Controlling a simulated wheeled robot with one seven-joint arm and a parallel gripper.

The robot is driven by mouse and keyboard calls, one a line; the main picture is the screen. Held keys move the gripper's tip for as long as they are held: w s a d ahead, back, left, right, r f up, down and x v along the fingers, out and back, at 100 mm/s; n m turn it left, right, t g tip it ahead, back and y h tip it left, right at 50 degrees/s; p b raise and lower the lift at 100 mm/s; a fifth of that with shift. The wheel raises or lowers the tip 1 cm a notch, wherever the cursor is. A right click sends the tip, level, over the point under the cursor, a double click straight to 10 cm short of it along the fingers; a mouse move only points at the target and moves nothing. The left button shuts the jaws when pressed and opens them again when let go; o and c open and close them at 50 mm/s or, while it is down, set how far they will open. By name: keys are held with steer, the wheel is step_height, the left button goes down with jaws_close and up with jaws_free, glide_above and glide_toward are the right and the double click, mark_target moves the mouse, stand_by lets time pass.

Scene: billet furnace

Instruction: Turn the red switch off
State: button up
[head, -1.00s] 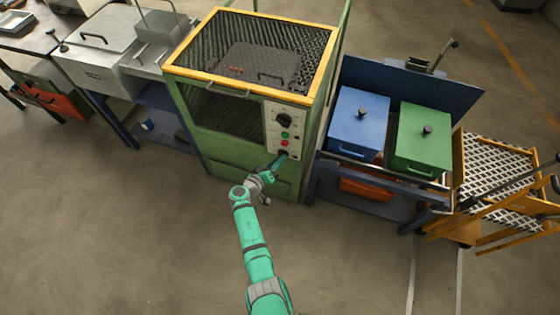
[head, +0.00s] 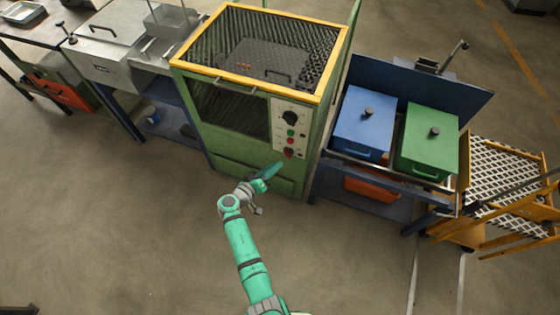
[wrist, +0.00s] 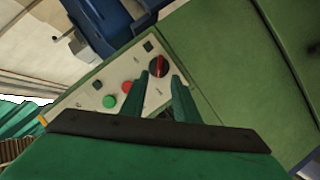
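The red switch (wrist: 159,66) is a dark round knob with a red bar across it, on the pale control panel (wrist: 88,98) of the green furnace. In the wrist view its bar stands nearly upright, slanted to the panel's length. In the head view the switch (head: 288,154) is small at the panel's bottom, and its bar angle is unclear. My gripper (wrist: 160,78) is open, its two green fingers apart with nothing between them. In the head view my gripper (head: 280,166) is just in front of and below the switch, seemingly clear of it.
A green button (wrist: 109,102) and a red button (wrist: 126,87) sit beside the switch. A black knob (head: 291,118) is higher on the panel. A blue bench with blue (head: 362,120) and green (head: 428,138) boxes stands right. The floor in front is clear.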

steer(key=v, duration=0.3)
steer(key=shift+s, duration=0.1)
stand_by(0.5)
steer(key=s+d+f+g+y, duration=0.2)
steer(key=s+f+y, duration=0.2)
steer(key=s+f, duration=0.5)
steer(key=s+r+y, duration=0.3)
steer(key=s+y, duration=0.1)
steer(key=s, duration=1.2)
steer(key=s+d+r+m+t, duration=0.1)
steer(key=s+r, duration=0.3)
steer(key=r, duration=0.5)
steer(key=s+d+r+m+t, duration=0.1)
steer(key=s+r, duration=0.4)
steer(key=r, duration=0.5)
steer(key=s+d+r+t, duration=0.3)
steer(key=s+r, duration=0.2)
steer(key=r, duration=0.5)
steer(key=shift+s+r+m+y, duration=0.25)
steer(key=shift+m+y, duration=0.05)
steer(key=shift+m, duration=0.1)
